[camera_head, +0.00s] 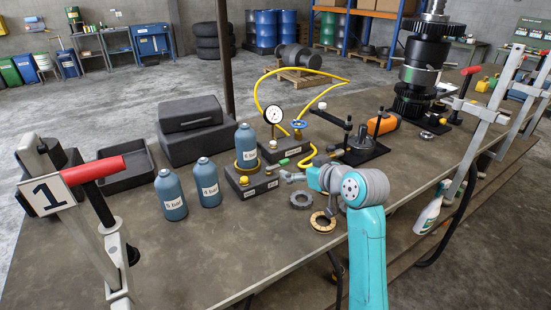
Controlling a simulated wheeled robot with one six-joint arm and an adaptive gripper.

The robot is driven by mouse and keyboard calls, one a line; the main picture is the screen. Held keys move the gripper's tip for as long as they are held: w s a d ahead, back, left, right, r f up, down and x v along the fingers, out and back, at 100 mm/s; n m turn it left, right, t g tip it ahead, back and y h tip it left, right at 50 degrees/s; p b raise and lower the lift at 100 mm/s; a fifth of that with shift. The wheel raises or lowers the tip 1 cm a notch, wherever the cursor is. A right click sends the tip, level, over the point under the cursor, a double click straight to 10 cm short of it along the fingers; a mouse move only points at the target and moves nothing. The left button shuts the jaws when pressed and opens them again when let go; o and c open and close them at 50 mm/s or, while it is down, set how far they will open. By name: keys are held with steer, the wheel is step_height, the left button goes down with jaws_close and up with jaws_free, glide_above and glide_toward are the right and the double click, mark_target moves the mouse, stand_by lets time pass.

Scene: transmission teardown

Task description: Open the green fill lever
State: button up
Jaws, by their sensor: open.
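The green fill lever (284,162) is a small green handle on the dark block beside the bottle marked 6 bar. The 6 bar bottle (246,141) stands in a yellow ring on a dark base (240,186). The dark gauge block (279,150) is behind the lever and carries a round pressure gauge (274,115) and a blue handwheel (299,124).
Bottles marked 5 bar (171,196) and 4 bar (207,184) stand left on the bench (190,260). A yellow hose (312,83) loops over the gauge block. A grey toothed ring (292,204) and a tan ring (323,222) lie near my gripper. Red-handled clamps flank the bench.

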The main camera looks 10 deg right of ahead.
mark_target(280, 162)
steer(key=x, duration=1)
steer(key=shift+w+a+f, duration=0.1)
steer(key=shift+w+f, duration=0.05)
steer(key=shift+w, duration=0.1)
steer(key=c, duration=1.5)
